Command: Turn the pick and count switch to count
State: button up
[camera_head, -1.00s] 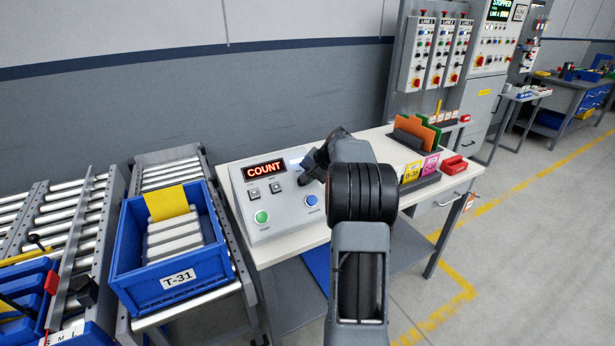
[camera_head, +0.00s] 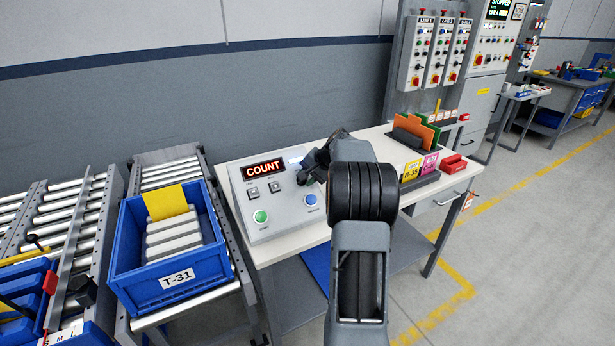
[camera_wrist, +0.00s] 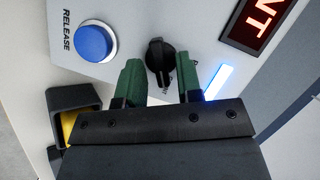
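The control box (camera_head: 279,223) stands on the table with its display (camera_head: 264,169) lit and reading COUNT. My gripper (camera_head: 303,179) is over the right side of the box and hides the knob in the head view. In the wrist view my gripper's green fingers (camera_wrist: 160,76) are open on either side of the knob, with a visible gap to each side.
A blue RELEASE button (camera_wrist: 95,42) is close to the fingers; a green button (camera_head: 261,217) is at the box's front left. A blue T-31 tote (camera_head: 170,283) stands left. Card holders (camera_head: 411,187) stand right of my arm.

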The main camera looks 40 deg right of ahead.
jog(key=shift+o, duration=0.3)
jog(key=shift+r, duration=0.15)
jog(key=shift+s+d+r, duration=0.15)
jog(key=shift+s+r, duration=0.1)
jog(key=shift+r, duration=0.05)
jog(key=v, duration=1.2)
jog(key=shift+s+r, duration=0.25)
jog(key=shift+s, duration=0.1)
jog(key=shift+d, duration=0.1)
